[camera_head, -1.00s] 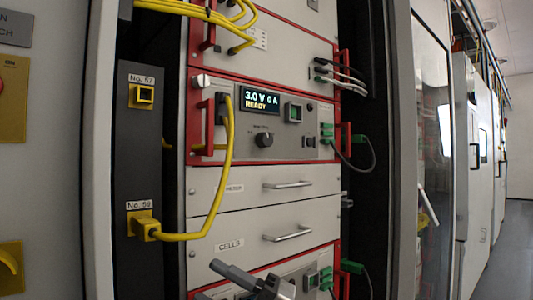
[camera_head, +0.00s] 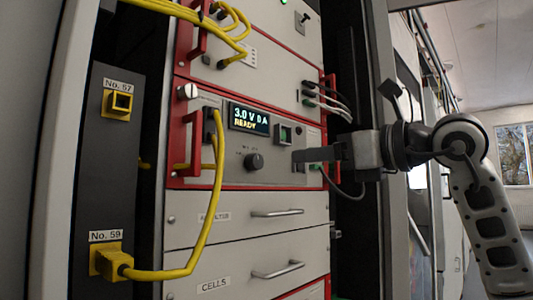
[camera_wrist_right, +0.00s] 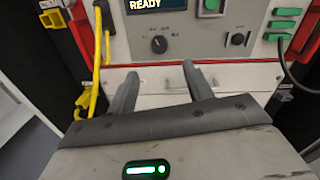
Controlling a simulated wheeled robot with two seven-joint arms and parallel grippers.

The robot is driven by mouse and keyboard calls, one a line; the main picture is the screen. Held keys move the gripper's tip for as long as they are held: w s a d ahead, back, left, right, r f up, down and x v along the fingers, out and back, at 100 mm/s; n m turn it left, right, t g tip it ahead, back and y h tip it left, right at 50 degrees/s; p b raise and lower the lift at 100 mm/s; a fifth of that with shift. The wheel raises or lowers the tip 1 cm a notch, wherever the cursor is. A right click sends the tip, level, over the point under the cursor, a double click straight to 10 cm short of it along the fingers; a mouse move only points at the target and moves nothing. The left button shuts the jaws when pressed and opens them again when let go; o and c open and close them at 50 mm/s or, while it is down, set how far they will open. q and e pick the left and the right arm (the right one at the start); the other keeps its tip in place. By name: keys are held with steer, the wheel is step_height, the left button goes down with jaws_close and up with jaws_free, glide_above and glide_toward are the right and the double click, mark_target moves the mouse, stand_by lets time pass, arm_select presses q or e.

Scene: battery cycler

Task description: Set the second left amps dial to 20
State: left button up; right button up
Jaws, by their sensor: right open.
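A black dial (camera_head: 254,160) sits on the grey front of a red-framed rack unit (camera_head: 214,165). The unit's display (camera_head: 248,118) reads 3.0 V 0 A READY. My right gripper (camera_head: 297,156) comes in from the right and stands in front of the panel, to the right of the dial. In the right wrist view the dial (camera_wrist_right: 159,45) lies beyond and between the two open fingertips (camera_wrist_right: 160,70), apart from them. The print around the dial is too small to read. My left gripper is not in view.
A yellow cable (camera_head: 212,220) hangs left of the dial, running down to the socket No. 59 (camera_head: 108,262). Green plugs (camera_wrist_right: 283,24) and a smaller knob (camera_wrist_right: 238,39) sit right of the dial. Drawer handles (camera_head: 278,212) stick out below.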

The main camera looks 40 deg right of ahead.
mark_target(259, 161)
steer(key=w+p, duration=0.1)
steer(key=w, duration=0.2)
steer(key=w+a+p, duration=0.1)
steer(key=w, duration=0.3)
steer(key=w+p, duration=0.1)
steer(key=w, duration=0.2)
steer(key=shift+w+a+p, duration=0.3)
steer(key=shift+w, duration=0.05)
steer(key=c, duration=1)
